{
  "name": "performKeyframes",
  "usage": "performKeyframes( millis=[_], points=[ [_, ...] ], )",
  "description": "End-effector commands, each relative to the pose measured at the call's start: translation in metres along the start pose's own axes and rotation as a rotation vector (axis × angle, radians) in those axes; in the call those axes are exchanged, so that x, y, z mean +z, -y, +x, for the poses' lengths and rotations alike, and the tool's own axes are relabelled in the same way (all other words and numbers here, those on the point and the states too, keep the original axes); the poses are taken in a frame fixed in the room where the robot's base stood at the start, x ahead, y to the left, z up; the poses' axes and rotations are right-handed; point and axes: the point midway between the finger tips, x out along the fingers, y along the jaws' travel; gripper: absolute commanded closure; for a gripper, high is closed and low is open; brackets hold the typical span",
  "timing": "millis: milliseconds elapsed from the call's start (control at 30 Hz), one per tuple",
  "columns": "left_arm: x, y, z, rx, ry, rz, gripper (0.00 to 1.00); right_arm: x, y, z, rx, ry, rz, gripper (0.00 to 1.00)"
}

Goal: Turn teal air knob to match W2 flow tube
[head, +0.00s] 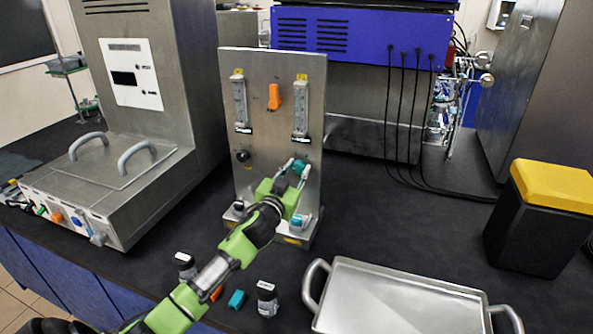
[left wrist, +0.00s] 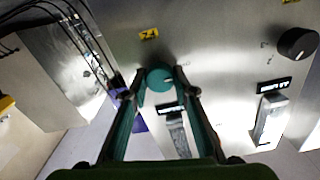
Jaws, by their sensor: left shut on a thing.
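The teal air knob (left wrist: 160,79) sits on the upright metal panel (head: 272,140), low on its right side. My left gripper (left wrist: 158,84) is shut on the knob, with one finger at each side of it. In the head view the left gripper (head: 296,169) reaches the panel from the front, and its fingers partly hide the knob. The right flow tube (head: 301,108) stands above the knob, and the left flow tube (head: 239,102) stands above a black knob (head: 242,156). The float levels are too small to read. My right gripper is not in view.
An orange part (head: 274,96) is between the tubes. Small bottles (head: 267,299) and a teal block (head: 236,299) lie in front of the panel. A metal tray (head: 400,298) is front right, and a black bin with yellow lid (head: 553,185) is far right.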

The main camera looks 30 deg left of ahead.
Motion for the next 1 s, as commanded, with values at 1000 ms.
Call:
performKeyframes(
  millis=[1000],
  points=[
    [-0.001, -0.001, 0.000, 0.000, -0.001, 0.770, 0.96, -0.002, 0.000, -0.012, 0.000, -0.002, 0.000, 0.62]
  ],
)
